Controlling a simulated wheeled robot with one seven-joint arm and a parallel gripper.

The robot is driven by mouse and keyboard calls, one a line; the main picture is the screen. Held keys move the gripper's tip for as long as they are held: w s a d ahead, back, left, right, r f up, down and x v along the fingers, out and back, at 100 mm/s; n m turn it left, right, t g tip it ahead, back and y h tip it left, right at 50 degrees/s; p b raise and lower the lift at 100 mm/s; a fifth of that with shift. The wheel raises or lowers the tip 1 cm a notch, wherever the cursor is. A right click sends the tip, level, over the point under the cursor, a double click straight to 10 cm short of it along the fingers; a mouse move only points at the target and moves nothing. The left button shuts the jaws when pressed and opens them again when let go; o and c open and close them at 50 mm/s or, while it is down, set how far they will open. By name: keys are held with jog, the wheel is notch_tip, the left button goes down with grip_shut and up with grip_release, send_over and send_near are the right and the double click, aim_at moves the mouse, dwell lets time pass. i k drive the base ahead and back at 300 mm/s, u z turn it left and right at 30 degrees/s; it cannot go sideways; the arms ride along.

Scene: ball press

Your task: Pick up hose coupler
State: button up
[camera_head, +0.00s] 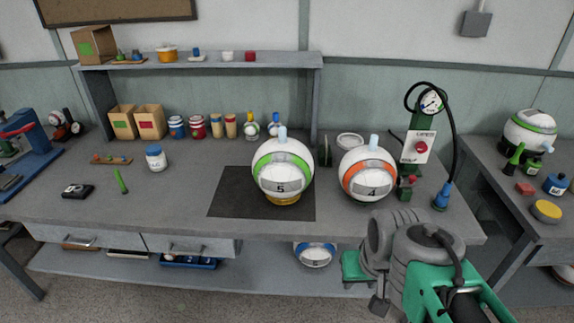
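The hose coupler (442,197) is a blue piece at the lower end of a black hose. It stands near the right end of the workbench, right of the green pump stand (414,160) with its gauge. My gripper (366,285) is at the lower right, in front of the bench edge and left of and below the coupler, apart from it. One green finger part and a dark part show. My grey wrist covers much of the gripper, so its opening is not clear. I see nothing held in it.
A ball with an orange band (368,180) stands left of the pump. A green-banded ball (283,171) stands on a dark mat (232,197). A side table (500,185) with a ball and small items is at the right.

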aim_at(442, 197)
jog(key=z, duration=1.25)
jog(key=i, duration=1.25)
jog(key=u, duration=2.2)
